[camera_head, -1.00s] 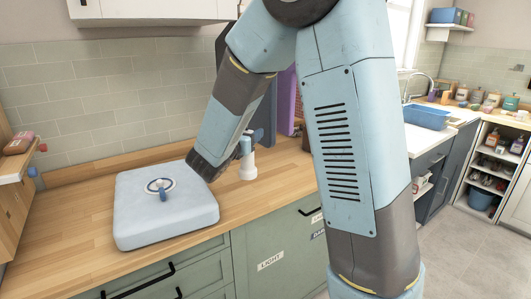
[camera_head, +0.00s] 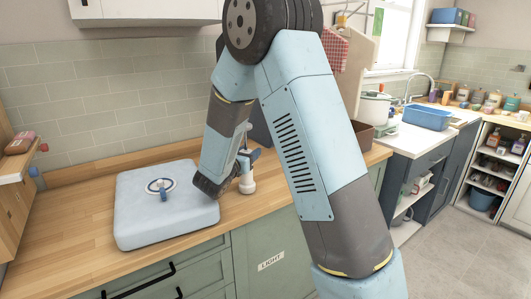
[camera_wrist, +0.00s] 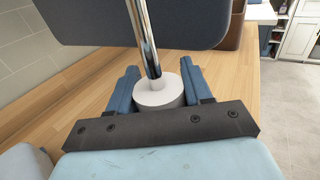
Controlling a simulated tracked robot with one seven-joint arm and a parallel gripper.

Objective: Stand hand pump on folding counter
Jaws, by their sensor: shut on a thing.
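The hand pump (camera_head: 247,182) has a white cylindrical body, and a shiny metal rod rises from it in the wrist view (camera_wrist: 143,40). My gripper (camera_head: 248,160) is shut on its body, with one blue finger on each side in the wrist view (camera_wrist: 157,92). The pump looks upright over the wooden folding counter (camera_head: 90,215), just right of a pale blue padded block. Its lower end is at or very near the counter top; I cannot tell whether it touches. The pump's top is cut off in the wrist view.
The pale blue block (camera_head: 140,205) with a round blue-and-white valve (camera_head: 161,187) lies close to the left. A dark grey panel (camera_wrist: 140,22) stands behind the pump. A brown bin (camera_head: 364,134) is farther right. Bare counter lies in front of the pump.

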